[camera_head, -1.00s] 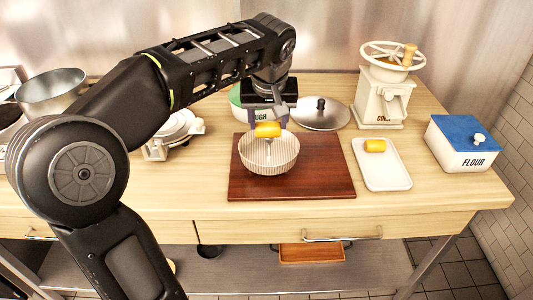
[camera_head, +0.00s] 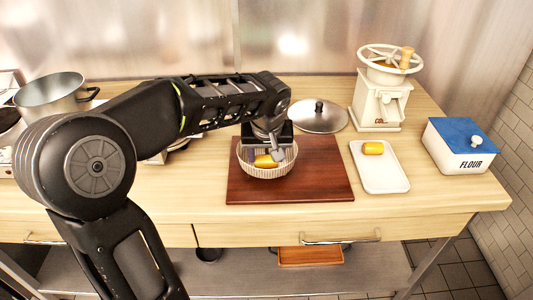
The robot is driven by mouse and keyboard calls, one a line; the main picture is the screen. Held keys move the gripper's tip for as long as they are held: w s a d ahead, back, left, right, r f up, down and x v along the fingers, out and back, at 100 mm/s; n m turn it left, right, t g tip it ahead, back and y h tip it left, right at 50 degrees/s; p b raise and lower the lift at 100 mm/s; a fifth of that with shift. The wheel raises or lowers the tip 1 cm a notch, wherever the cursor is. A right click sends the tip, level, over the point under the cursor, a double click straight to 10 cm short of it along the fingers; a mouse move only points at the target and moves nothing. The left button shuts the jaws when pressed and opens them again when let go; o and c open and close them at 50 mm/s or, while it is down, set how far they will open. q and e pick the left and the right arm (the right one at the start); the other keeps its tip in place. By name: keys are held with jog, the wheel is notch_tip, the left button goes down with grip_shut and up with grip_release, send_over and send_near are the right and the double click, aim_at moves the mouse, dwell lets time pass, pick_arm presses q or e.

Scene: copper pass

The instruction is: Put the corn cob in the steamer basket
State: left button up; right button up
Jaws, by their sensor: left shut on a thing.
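The steamer basket (camera_head: 262,172) is a round, ribbed, pale bowl on the dark red-brown board. A yellow corn cob piece (camera_head: 264,161) is inside the basket, low down and below its rim. My left gripper (camera_head: 276,155) reaches down into the basket from above and is shut on this corn piece. Its fingers partly cover the corn, and I cannot tell whether the corn touches the basket floor. Another yellow corn piece (camera_head: 373,148) lies on the white tray to the right. My right gripper is not in view.
The wooden board (camera_head: 320,180) has bare room right of the basket. The white tray (camera_head: 385,181) lies beside it. A metal lid (camera_head: 318,118) lies behind. A coffee grinder (camera_head: 378,105) and a blue-lidded flour box (camera_head: 460,148) stand right. A metal pot (camera_head: 48,97) stands far left.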

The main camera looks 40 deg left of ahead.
pick_arm(q)
jog(key=shift+f, duration=0.15)
jog(key=o, duration=1.4)
jog(key=v, duration=1.2)
jog(key=shift+b, duration=0.3)
